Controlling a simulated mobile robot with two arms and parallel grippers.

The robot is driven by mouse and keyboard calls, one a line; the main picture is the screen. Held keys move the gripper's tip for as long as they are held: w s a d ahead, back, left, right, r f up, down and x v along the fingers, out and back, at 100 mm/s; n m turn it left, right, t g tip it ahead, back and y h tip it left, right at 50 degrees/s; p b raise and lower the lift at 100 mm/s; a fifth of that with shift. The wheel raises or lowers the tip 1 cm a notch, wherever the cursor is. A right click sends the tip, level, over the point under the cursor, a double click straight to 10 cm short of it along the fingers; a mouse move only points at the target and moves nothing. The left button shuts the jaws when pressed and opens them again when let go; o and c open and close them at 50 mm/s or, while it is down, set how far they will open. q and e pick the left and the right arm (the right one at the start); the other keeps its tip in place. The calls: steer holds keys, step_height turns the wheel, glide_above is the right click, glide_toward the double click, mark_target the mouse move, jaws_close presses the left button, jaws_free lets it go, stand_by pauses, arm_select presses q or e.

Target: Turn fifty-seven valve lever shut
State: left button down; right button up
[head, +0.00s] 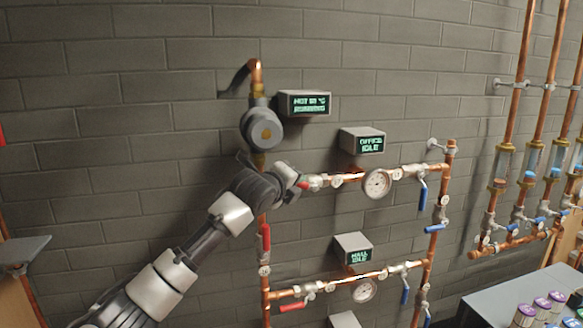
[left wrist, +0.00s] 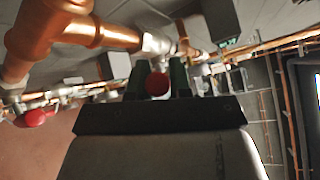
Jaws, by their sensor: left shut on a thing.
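My left gripper (head: 297,184) reaches up from the lower left to the left end of the upper copper branch, below the round grey pump. It is shut on a red valve lever (head: 304,185), which is mostly hidden by the gripper in the head view. In the left wrist view the red lever's rounded end (left wrist: 158,83) sits between the two dark fingers (left wrist: 160,78), beside a silver valve body (left wrist: 157,43) on the copper pipe. Round white tags hang near the valves, but their numbers are too small to read. My right gripper is not in view.
Another red lever (head: 265,236) hangs on the vertical pipe just below, and one (head: 292,306) lies on the lower branch. Blue levers (head: 423,195) are to the right. A gauge (head: 377,184) and an "OFFICE IDLE" display box (head: 362,141) are close by.

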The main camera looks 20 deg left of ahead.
arm_select(q)
steer(key=shift+r, duration=0.1)
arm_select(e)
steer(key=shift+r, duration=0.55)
arm_select(q)
steer(key=c, duration=1)
jaws_free()
steer(key=shift+c, duration=0.2)
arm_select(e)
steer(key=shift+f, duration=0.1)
arm_select(q)
steer(key=b+v, duration=0.4)
steer(key=v, duration=0.6)
steer(key=shift+s+r, duration=0.25)
steer(key=shift+s, duration=0.05)
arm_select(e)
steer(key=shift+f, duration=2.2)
arm_select(q)
steer(key=shift+c, duration=0.3)
